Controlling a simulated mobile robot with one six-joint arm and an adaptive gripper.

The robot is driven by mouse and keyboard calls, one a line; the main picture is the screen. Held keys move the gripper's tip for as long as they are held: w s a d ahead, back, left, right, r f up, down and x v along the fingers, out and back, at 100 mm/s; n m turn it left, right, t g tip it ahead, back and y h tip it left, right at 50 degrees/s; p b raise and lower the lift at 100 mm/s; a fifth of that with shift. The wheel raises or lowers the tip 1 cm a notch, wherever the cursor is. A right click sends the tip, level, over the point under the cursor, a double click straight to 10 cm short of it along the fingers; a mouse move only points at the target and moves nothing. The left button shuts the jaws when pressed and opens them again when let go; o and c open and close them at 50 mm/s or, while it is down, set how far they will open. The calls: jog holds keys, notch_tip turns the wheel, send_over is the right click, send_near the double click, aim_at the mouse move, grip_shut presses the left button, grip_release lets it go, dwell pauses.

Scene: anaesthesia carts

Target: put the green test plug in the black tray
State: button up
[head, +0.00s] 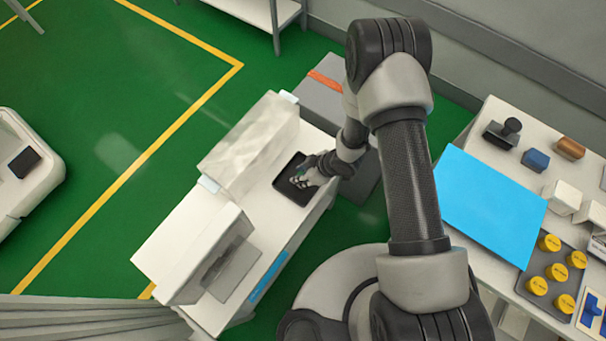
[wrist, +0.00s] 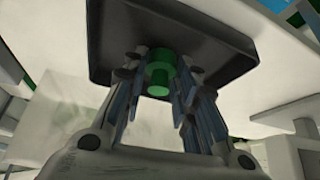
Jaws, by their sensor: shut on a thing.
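The green test plug (wrist: 160,73) is between the fingers of my gripper (wrist: 158,98) in the wrist view. My gripper is shut on it. The black tray (wrist: 108,66) lies behind the plug in the wrist view, and the plug appears over the tray's area. Whether the plug touches the tray floor I cannot tell. In the head view the black tray (head: 291,190) sits on the white cart top, with my gripper (head: 299,180) over it. Only a small bit of green shows there between the fingers; the rest of the plug is hidden by my gripper.
A pale boxy unit (head: 250,145) stands left of the tray on the same cart, and another white machine (head: 195,250) stands nearer the front. At right, a table holds a blue sheet (head: 485,205), several yellow-capped items (head: 550,243) and small blocks. Green floor lies left.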

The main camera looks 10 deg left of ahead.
jog(key=o, duration=0.9)
jog(key=shift+f, duration=0.1)
jog(key=shift+c, duration=0.2)
jog(key=shift+d+r+p, duration=0.15)
jog(key=shift+r+p, duration=0.15)
jog(key=shift+r, duration=0.2)
jog(key=p+v, duration=0.4)
jog(key=v, duration=0.7)
jog(key=shift+r, duration=0.15)
jog(key=shift+d, duration=0.1)
